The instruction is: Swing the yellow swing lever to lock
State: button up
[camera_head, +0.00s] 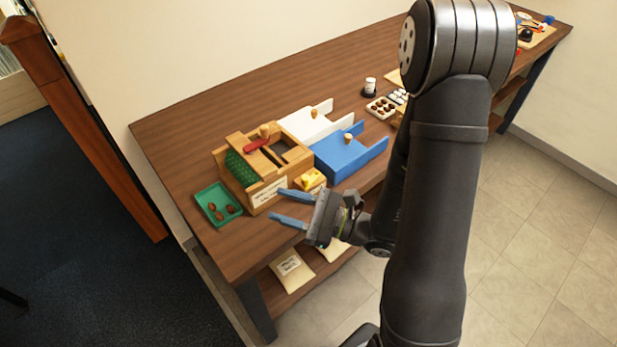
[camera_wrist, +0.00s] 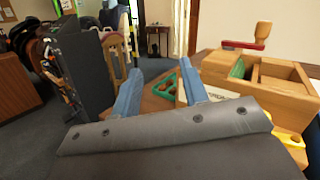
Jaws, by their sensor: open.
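The yellow swing lever (camera_head: 312,179) sits at the front right corner of a wooden box fixture (camera_head: 262,190) on the table, low beside the blue tray. A yellow part also shows at the right edge of the wrist view (camera_wrist: 292,141), partly cut off. My gripper (camera_head: 281,207) is open and empty, its two blue fingers apart, pointing left in front of the wooden box. In the wrist view the open fingers (camera_wrist: 158,92) have the box to their right. The yellow lever lies to the right of the fingertips, and I see no contact with it.
A green tray (camera_head: 210,194) with brown pieces stands left of the box. A red lever (camera_head: 256,144) with a wooden knob is on top of the box. White (camera_head: 295,123) and blue (camera_head: 345,166) trays stand to the right. The table's front edge is below my gripper.

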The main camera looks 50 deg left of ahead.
jog(key=s+r+n+g+h, duration=0.2)
jog(key=s+n+g+h, duration=0.2)
jog(key=n+h, duration=0.6)
notch_tip(320, 180, up, 12)
jog(key=r+n+t+h, duration=0.1)
jog(key=n+t+h, duration=0.5)
jog(key=n+t, duration=0.7)
send_over(305, 178)
jog(key=m+t, duration=0.3)
notch_tip(305, 178, down, 18)
jog(key=shift+w+r, duration=0.1)
